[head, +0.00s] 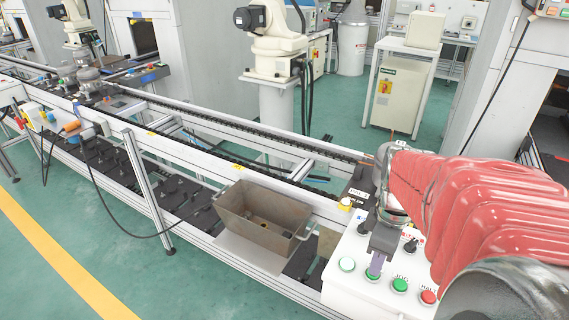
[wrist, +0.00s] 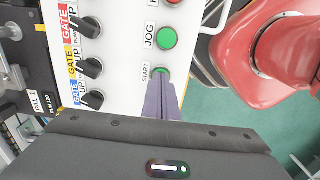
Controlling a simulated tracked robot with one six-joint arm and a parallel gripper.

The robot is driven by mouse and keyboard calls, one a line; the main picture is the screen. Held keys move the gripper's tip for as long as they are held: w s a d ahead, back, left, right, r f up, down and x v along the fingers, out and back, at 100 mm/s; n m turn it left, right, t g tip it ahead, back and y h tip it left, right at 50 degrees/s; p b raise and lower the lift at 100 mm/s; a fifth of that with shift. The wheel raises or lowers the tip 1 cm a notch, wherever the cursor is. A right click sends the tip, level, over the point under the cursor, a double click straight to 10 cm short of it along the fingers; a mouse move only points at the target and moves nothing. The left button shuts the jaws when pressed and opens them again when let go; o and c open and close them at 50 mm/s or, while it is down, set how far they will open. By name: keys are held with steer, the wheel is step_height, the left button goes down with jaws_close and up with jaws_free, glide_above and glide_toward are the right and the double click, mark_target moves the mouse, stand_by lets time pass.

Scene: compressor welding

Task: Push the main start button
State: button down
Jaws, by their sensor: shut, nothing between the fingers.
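The white control box (head: 340,288) stands at the lower right in the head view, with buttons in a row.
Black selector knobs (wrist: 92,68) labelled GATE stand beside the buttons. The conveyor (head: 220,119) runs behind, with a metal bin (head: 262,213) left of the box. Green floor lies open at left.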

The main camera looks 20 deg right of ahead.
steer(key=shift+s+a+f, duration=0.1)
steer(key=shift+s+f, duration=0.1)
steer(key=shift+f, duration=0.85)
steer(key=shift+r, duration=0.1)
steer(key=shift+w+r, duration=0.15)
steer(key=shift+r, duration=0.15)
step_height(320, 180, up, 15)
steer(key=shift+w+d+f, duration=0.15)
steer(key=shift+d+f, duration=0.05)
